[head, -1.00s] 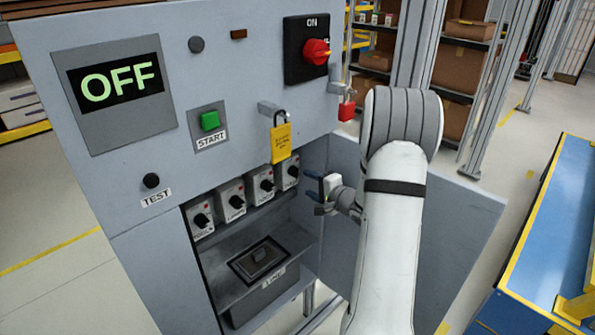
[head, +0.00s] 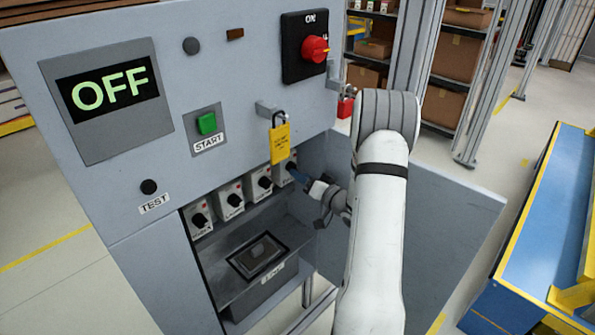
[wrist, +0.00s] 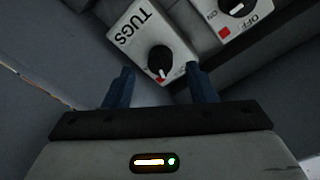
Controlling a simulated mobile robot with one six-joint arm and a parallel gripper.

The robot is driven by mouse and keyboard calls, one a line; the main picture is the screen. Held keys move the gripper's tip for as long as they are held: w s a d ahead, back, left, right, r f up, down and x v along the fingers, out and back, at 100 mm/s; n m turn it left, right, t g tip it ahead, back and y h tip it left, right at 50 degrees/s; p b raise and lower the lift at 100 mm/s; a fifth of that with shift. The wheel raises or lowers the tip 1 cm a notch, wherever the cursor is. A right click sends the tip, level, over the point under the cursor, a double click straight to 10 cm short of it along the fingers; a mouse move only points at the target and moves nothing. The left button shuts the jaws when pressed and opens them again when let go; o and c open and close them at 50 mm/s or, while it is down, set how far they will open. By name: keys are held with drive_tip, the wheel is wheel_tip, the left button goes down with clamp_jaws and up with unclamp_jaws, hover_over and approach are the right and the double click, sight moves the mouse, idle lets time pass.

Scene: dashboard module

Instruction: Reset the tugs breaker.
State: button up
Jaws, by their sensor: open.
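The TUGS breaker (wrist: 140,32) is a light grey box with a black rotary knob (wrist: 160,59), in the upper middle of the wrist view.
Other breakers (head: 230,200) stand left in the row; one neighbour (wrist: 236,8) shows in the wrist view. The open door (head: 440,215) is to the right. The display (head: 108,95) reads OFF.

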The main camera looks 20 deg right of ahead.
drive_tip(key=x, duration=0.3)
drive_tip(key=shift+w, duration=0.3)
drive_tip(key=c, duration=0.9)
drive_tip(key=shift+d, duration=0.15)
drive_tip(key=shift+c, duration=0.4)
